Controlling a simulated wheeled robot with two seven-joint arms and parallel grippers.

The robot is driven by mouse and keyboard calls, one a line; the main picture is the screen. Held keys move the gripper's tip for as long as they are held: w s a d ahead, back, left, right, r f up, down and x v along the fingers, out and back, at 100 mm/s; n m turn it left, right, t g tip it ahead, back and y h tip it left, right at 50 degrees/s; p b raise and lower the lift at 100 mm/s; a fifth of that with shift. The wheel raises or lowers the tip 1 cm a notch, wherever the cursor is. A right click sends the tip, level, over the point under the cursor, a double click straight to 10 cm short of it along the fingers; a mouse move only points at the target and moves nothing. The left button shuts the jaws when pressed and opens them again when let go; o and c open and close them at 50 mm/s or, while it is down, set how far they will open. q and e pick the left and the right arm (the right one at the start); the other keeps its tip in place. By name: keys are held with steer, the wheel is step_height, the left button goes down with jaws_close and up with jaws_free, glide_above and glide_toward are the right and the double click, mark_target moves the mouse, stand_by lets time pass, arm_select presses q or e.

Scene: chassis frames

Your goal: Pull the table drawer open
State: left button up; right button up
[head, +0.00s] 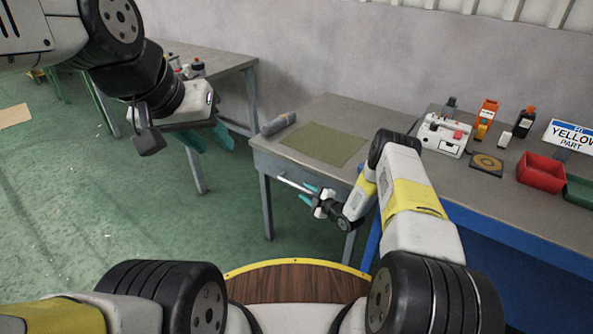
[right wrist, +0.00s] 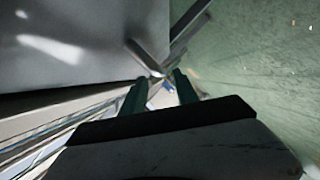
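The table (head: 362,116) with a grey top stands at centre in the head view. Its drawer front (head: 272,163) looks flush with the table's edge, with a silver bar handle (head: 292,184) on it. My right gripper (head: 308,194) is at the right end of this handle. In the right wrist view, its two teal fingers (right wrist: 160,88) are apart, with pale metal showing at and beyond their tips. Whether the bar lies between the fingers is not clear. My left gripper (head: 209,137) hangs at upper left, fingers apart and empty, away from the table.
An olive mat (head: 325,145) and a grey rounded object (head: 278,124) lie on the tabletop. A second bench at right carries a white machine (head: 443,134), a red bin (head: 541,173) and bottles. Another table (head: 220,58) stands behind at left. Green floor is clear left of the drawer.

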mark_target(301, 188)
steer(key=x, duration=0.5)
steer(key=shift+w+a+f, duration=0.1)
steer(key=shift+w+a, duration=0.15)
jaws_close()
stand_by(1.2)
